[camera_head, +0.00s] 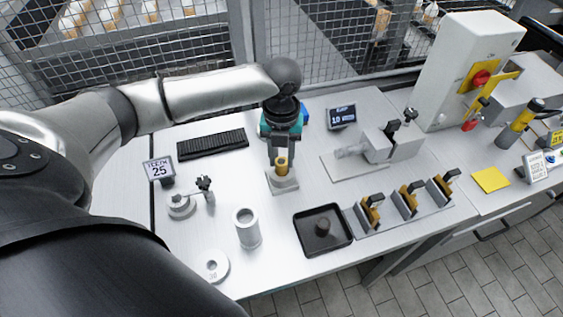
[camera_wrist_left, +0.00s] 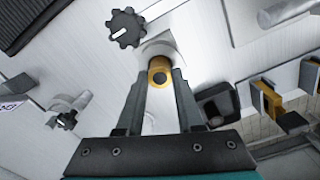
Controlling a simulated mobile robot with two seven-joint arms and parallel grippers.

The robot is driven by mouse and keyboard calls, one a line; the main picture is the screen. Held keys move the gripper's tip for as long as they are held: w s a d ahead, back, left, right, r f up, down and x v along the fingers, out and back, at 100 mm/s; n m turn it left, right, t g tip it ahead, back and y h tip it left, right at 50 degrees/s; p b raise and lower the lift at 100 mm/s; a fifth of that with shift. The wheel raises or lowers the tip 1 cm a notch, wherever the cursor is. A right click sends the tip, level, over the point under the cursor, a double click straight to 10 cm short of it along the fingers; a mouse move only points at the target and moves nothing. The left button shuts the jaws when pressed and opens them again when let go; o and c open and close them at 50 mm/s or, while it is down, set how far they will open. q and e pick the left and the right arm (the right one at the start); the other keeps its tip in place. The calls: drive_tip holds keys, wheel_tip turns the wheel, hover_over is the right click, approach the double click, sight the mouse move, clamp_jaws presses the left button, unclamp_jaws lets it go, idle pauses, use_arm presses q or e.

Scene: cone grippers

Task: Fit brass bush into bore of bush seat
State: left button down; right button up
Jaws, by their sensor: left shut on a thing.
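The brass bush (camera_head: 281,164) is between the fingers of my left gripper (camera_head: 282,157), which is shut on it. The bush's lower end is at or just above the top of this block. The bush and fingers hide the bore, so I cannot tell whether the bush has entered it. My right gripper is out of view.
A clamp with a black knob (camera_head: 182,206) stands left of the seat. An upright grey cylinder (camera_head: 248,230) and a pale ring (camera_head: 212,266) are in front. A black tray (camera_head: 341,240) and several brass-coloured pieces in holders (camera_head: 408,201) are to the right. A grey fixture (camera_head: 389,146) stands behind these.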

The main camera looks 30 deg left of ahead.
sight(280, 163)
use_arm(q)
wheel_tip(280, 163, down, 2)
drive_tip(key=shift+f, duration=0.1)
drive_tip(key=shift+s+f, duration=0.1)
drive_tip(key=shift+f, duration=0.2)
drive_tip(key=c, duration=0.5)
unclamp_jaws()
drive_tip(key=shift+s+f, duration=0.15)
drive_tip(key=shift+f, duration=0.1)
drive_tip(key=shift+c, duration=0.2)
drive_tip(key=shift+r, duration=0.35)
wheel_tip(280, 163, up, 13)
drive_tip(key=p, duration=0.2)
drive_tip(key=shift+w+f, duration=0.15)
drive_tip(key=shift+w, duration=0.1)
